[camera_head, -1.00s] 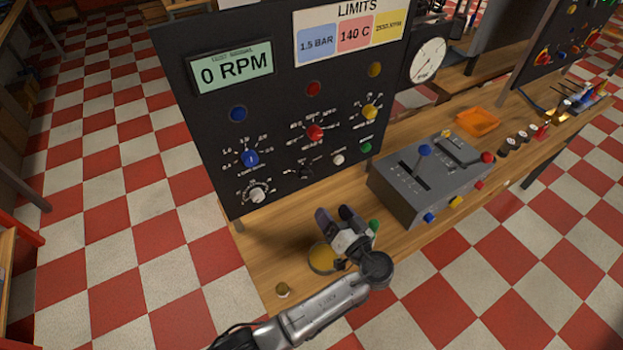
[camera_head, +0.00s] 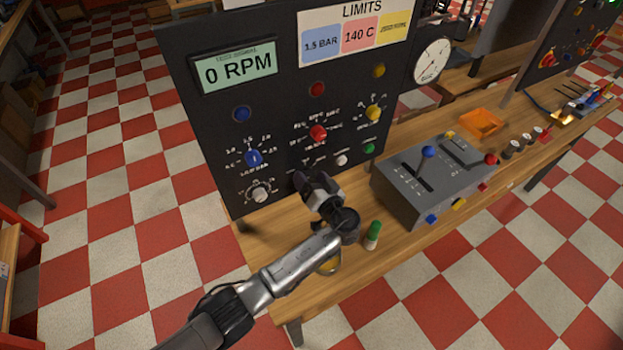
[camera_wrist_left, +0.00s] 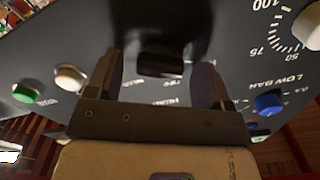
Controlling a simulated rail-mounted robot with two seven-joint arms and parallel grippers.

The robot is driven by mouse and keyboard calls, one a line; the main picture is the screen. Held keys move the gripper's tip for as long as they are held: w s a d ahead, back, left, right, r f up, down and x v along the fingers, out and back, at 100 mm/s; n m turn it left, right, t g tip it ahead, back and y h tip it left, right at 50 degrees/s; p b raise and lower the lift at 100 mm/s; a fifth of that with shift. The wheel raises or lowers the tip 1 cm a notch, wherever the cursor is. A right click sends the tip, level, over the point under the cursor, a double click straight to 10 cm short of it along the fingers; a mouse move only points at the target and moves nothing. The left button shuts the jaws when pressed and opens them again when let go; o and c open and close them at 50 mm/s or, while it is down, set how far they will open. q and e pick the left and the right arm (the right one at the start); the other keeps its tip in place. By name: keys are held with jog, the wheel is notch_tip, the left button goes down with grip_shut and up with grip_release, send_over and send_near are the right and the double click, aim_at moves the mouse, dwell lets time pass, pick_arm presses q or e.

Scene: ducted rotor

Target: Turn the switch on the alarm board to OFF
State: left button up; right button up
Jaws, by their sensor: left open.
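The alarm board (camera_head: 285,110) is a dark upright panel with an "0 RPM" display and several coloured knobs. My left gripper (camera_head: 312,184) is at the board's lower edge, in front of where the black switch sits, and hides it in the head view. In the left wrist view the black switch (camera_wrist_left: 160,65) lies between the open fingers of my left gripper (camera_wrist_left: 158,85). The fingers flank it, and I cannot tell whether they touch it. Upside-down lettering beside it seems to include "OFF". My right gripper is out of view.
A white button (camera_head: 342,160) and a green button (camera_head: 369,148) sit right of the switch; a white dial (camera_head: 260,195) is to its left. A green-capped bottle (camera_head: 373,236) and a grey lever box (camera_head: 430,180) stand on the wooden bench (camera_head: 400,260). A yellow object is partly hidden under my arm.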

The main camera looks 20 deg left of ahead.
pick_arm(q)
jog(key=c, duration=0.9)
jog(key=shift+m, duration=0.3)
jog(key=shift+r+m+p, duration=0.1)
jog(key=shift+m+p, duration=0.35)
jog(key=shift+m, duration=0.65)
jog(key=m+p, duration=0.1)
jog(key=m, duration=0.2)
jog(key=shift+m, duration=0.3)
jog(key=m+p, duration=0.2)
jog(key=m, duration=0.2)
jog(key=shift+m, duration=0.6)
